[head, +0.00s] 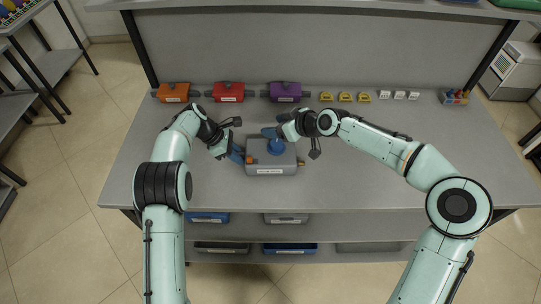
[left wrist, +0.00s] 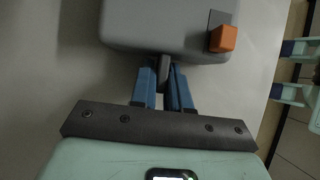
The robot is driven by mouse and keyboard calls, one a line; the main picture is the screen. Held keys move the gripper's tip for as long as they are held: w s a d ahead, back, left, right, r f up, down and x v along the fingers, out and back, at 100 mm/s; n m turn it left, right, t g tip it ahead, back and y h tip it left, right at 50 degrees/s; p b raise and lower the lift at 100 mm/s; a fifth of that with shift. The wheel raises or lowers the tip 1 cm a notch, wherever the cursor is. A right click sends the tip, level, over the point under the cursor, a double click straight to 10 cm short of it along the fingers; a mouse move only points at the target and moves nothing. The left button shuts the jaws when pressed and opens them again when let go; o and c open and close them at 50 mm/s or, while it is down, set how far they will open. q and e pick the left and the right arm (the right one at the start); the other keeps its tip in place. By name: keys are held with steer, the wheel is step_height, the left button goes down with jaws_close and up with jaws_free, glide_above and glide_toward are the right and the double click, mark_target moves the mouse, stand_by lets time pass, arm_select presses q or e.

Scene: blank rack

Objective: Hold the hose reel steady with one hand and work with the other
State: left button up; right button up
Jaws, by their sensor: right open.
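The hose reel (head: 270,168) is a grey box with a white label on its front, standing on the bench. It has a round blue part (head: 276,146) on top and a small orange part, which also shows in the left wrist view (left wrist: 223,38). My left gripper (head: 239,155) is at the box's left side. In the left wrist view its blue fingers (left wrist: 164,88) are closed around a short dark handle (left wrist: 163,70) on the grey box. My right gripper (head: 268,132) is open, just behind and above the blue part; whether it touches it is unclear.
Orange (head: 174,92), red (head: 229,91) and purple (head: 285,91) boxes stand along the back of the bench. Several yellow pieces (head: 345,96), white blocks (head: 399,94) and a small holder (head: 454,97) are to their right. The bench's right part is clear. Bins sit on shelves below.

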arm_select(q)
steer(key=o, duration=0.4)
steer(key=shift+r, duration=0.1)
steer(key=v, duration=1.2)
